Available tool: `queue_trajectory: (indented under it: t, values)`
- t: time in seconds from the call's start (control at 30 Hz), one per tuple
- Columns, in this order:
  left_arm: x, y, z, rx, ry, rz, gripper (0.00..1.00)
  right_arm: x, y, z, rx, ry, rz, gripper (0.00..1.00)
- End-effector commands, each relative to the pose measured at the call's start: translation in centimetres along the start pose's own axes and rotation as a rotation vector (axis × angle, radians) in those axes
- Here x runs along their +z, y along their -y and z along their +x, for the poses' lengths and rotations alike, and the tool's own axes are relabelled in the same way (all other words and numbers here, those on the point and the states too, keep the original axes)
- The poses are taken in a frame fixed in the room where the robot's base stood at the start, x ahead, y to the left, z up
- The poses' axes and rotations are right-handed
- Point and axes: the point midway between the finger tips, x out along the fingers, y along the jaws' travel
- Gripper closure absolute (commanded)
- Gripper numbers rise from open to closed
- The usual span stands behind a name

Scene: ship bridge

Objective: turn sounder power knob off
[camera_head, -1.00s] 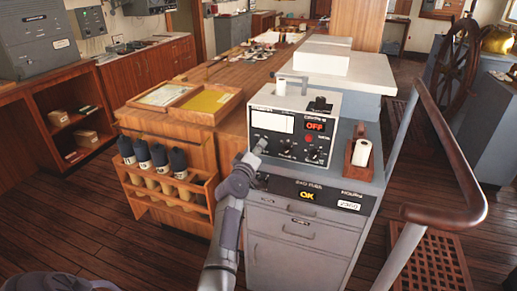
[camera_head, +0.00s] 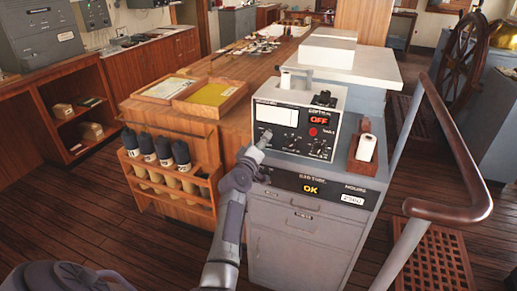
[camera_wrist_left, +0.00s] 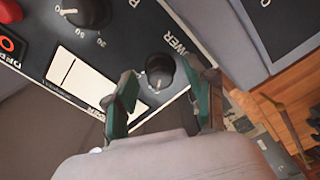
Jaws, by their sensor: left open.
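The sounder (camera_head: 297,128) is a grey box with a black front panel, a white screen and a red "OFF" readout (camera_head: 319,120). Its power knob (camera_wrist_left: 160,70) is black and round, beside the printed word "POWER" in the left wrist view. My left gripper (camera_head: 264,138) is at the lower left of the panel in the head view. In the left wrist view the open green-padded fingers (camera_wrist_left: 165,82) stand on either side of the power knob. I cannot tell whether they touch it. The knob's pointer position is not clear. My right gripper is not in view.
The sounder stands on a grey cabinet (camera_head: 292,248) with an "OK" label. A wooden holder with a white roll (camera_head: 367,148) is at its right. A bottle rack (camera_head: 170,190) is at left, a handrail (camera_head: 450,212) at right. Another dial (camera_wrist_left: 85,12) is near the power knob.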

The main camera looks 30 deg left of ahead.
Motion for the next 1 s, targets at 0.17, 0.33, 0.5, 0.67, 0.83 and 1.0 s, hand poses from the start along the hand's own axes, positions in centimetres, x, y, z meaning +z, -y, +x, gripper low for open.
queue_trajectory:
  t: [0.17, 0.33, 0.5, 0.67, 0.83, 1.0]
  values:
    - [0.1, 0.1, -2.4, -0.002, -0.001, 0.0, 0.45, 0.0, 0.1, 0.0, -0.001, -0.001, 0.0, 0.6]
    - [0.0, 0.1, -6.2, -0.003, -0.001, 0.002, 0.45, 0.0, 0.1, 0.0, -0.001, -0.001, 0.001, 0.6]
    - [0.0, 0.1, -9.4, -0.003, 0.0, 0.001, 0.45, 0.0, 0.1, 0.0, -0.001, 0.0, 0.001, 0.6]
    - [0.0, 0.1, -11.2, -0.002, 0.0, -0.001, 0.45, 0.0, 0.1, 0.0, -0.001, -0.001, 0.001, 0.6]
    - [0.0, 0.1, -11.8, -0.001, 0.0, -0.001, 0.45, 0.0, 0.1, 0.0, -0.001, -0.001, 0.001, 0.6]
    - [0.0, 0.1, -11.8, -0.001, 0.0, -0.001, 0.45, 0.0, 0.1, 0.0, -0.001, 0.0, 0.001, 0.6]
